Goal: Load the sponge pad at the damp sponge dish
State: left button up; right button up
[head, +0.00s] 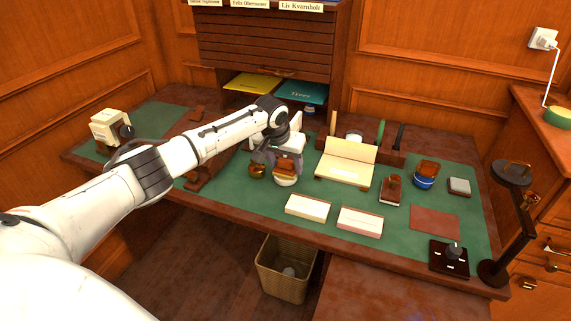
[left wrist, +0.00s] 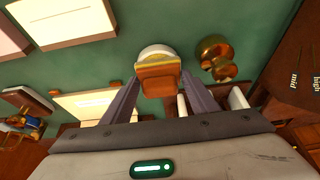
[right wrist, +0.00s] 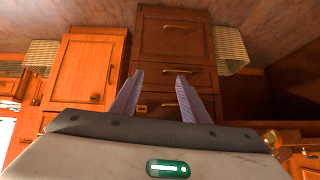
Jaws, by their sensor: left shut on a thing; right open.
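My left gripper (head: 286,155) is shut on the sponge pad (head: 287,168), a brown block. In the left wrist view the sponge pad (left wrist: 159,82) sits between the two fingers, with a yellow layer at its far edge. A small round white dish (head: 286,181) is directly under the pad; it also shows behind the pad in the left wrist view (left wrist: 157,49). I cannot tell whether pad and dish touch. The pad hides most of the dish's inside. My right gripper (right wrist: 153,75) is open and empty, facing drawers and a cupboard; it is outside the head view.
A brass pot (head: 257,171) stands close left of the dish. A cream stand (head: 346,164), two pale boxes (head: 307,207) and a blue dish with a brown top (head: 424,182) are to the right. A lamp (head: 511,210) stands at the right edge. A bin (head: 285,270) is below.

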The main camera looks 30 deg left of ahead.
aim_at(286, 160)
pick_arm(q)
jog(key=shift+s+f, duration=0.1)
jog(key=shift+f, duration=0.05)
jog(key=shift+r+p, duration=0.6)
jog(key=shift+p, duration=0.1)
notch_tip(286, 160, up, 4)
jog(key=p, duration=0.4)
jog(key=shift+f, duration=0.1)
jog(key=shift+r+p, duration=0.35)
jog(key=shift+r, duration=0.75)
